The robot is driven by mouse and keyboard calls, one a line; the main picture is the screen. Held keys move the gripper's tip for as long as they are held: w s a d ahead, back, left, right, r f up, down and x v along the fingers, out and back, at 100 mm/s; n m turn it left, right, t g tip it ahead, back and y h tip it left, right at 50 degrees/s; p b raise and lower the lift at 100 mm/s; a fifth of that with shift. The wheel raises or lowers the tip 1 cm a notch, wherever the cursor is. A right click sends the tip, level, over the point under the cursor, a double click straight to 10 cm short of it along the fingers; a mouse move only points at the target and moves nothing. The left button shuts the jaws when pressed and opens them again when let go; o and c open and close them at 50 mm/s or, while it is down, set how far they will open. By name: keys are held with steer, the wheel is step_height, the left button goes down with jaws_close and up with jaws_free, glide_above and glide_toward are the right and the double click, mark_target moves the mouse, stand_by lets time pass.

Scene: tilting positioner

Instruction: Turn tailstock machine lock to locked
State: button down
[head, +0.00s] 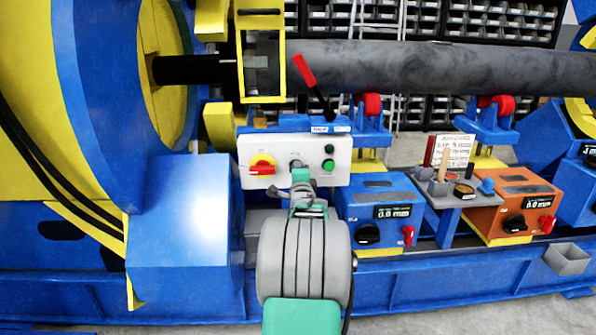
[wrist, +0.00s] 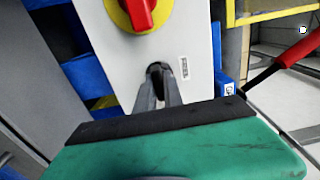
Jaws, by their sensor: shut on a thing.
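A white control panel (head: 330,158) stands left of centre in the head view. My gripper (head: 297,170) is at the middle of its face. In the wrist view my gripper's fingers (wrist: 158,88) are shut on a small dark knob (wrist: 157,70) on the panel; the fingers hide much of it. A small label (wrist: 184,68) is right of the knob, too small to read. A red rotary switch on a yellow disc (head: 262,163) is left of my gripper; it also shows in the wrist view (wrist: 140,12). I cannot tell which control is the tailstock machine lock, nor the knob's setting.
A green button (head: 328,166) is at the panel's right. A blue box (head: 378,196) and an orange box (head: 518,190) have black knobs and red handles. A small grey table (head: 455,190) stands between them.

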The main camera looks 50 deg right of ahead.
steer(key=c, duration=1.5)
jaws_free()
steer(key=shift+o, duration=0.2)
steer(key=p+v, duration=0.1)
steer(key=v, duration=0.6)
steer(key=shift+s+a, duration=0.2)
steer(key=shift+a, duration=0.05)
